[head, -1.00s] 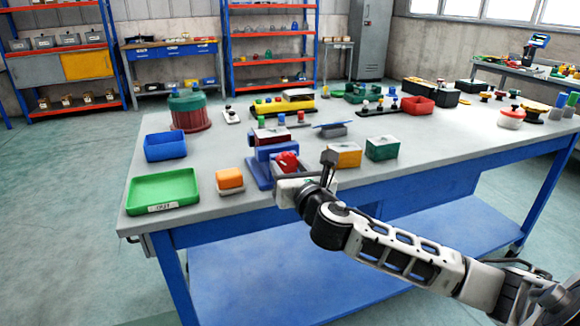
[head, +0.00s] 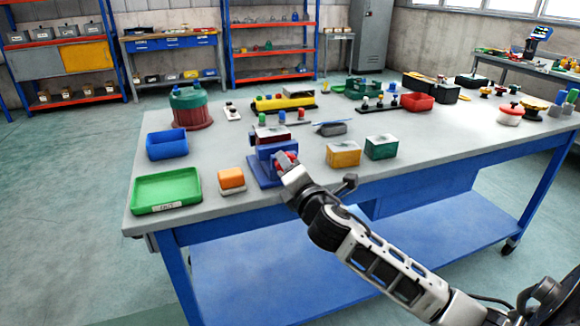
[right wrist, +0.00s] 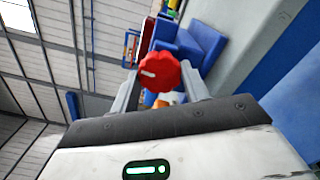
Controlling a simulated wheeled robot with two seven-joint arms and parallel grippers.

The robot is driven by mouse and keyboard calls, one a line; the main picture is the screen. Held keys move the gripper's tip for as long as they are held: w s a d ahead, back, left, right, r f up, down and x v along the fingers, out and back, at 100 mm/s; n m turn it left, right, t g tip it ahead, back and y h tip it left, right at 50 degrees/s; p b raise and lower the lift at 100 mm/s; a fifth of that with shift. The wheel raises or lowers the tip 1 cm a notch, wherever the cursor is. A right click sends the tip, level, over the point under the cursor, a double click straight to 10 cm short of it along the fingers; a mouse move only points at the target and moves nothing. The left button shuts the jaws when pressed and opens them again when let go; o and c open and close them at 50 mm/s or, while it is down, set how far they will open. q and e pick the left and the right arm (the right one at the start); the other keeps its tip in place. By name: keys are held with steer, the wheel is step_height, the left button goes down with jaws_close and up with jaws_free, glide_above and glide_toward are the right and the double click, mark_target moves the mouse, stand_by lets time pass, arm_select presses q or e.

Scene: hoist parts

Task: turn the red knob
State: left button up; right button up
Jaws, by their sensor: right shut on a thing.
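The red knob (head: 291,156) sits on the front of a blue block-shaped unit (head: 262,170) near the table's front edge. In the right wrist view the knob (right wrist: 160,72) is round with a lobed rim, and a short white mark on it lies toward the left. My right gripper (head: 286,163) is at the knob, its two fingers on either side of it and shut on it. The gripper hides part of the knob in the head view. My left gripper is not in view.
An orange block (head: 231,179), a green tray (head: 167,190) and a blue bin (head: 166,145) lie left of the unit. A yellow box (head: 343,155) and a green box (head: 381,148) stand to its right. The table (head: 420,142) has bare room at the front right.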

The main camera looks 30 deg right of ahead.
steer(key=shift+m+p, duration=0.35)
steer(key=shift+m, duration=1.55)
steer(key=o, duration=1)
steer(key=b+v, duration=0.1)
steer(key=v, duration=1.5)
steer(key=shift+d, duration=0.1)
